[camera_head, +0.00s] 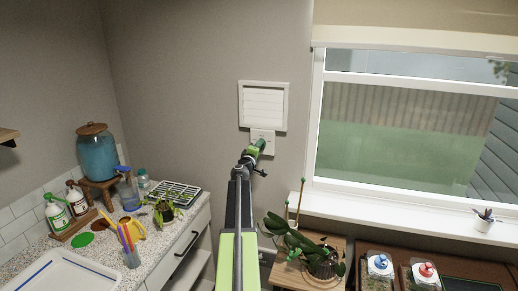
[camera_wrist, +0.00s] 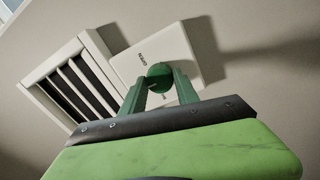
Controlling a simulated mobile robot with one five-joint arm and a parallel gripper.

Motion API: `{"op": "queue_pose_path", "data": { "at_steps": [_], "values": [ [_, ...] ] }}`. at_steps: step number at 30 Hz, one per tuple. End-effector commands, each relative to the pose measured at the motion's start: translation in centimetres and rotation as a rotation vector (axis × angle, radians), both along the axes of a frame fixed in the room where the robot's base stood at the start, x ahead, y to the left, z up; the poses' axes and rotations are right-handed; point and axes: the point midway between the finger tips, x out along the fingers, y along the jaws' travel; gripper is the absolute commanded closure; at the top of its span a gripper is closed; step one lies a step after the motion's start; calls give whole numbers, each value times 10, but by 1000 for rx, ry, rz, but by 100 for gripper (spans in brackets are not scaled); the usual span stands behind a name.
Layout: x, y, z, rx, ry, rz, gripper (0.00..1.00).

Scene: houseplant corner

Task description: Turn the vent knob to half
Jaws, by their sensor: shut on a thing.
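The vent knob (camera_wrist: 159,72) is round and dark green, mounted on a white wall plate (camera_wrist: 150,48) with small dark lettering that I cannot read for sure. My gripper (camera_wrist: 160,82) has its two green fingers on either side of the knob, shut on it, and a pale mark shows low on the knob. In the head view the plate (camera_head: 270,136) is on the wall under the white louvred vent (camera_head: 264,106). My gripper (camera_head: 259,146) reaches it there and covers the knob. In the wrist view the vent (camera_wrist: 72,84) shows dark gaps between its slats.
A window (camera_head: 410,120) is right of the vent. A potted plant (camera_head: 318,262) on a wooden stand is below right. The counter at left holds a blue water dispenser (camera_head: 97,155), bottles (camera_head: 55,213) and a seed tray (camera_head: 176,192). The wall around the vent is clear.

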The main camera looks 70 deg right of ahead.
Motion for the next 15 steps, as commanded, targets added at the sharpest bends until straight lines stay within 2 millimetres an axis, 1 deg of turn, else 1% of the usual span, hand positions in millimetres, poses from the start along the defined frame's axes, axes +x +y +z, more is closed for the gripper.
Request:
{"op": "queue_pose_path", "data": {
  "at_steps": [1,5,6,15],
  "values": [
    [0,0,0,0,-1,-1,61],
    [0,0,0,0,-1,-1,44],
    [0,0,0,0,-1,-1,42],
    [0,3,0,0,-1,0,42]
  ]
}}
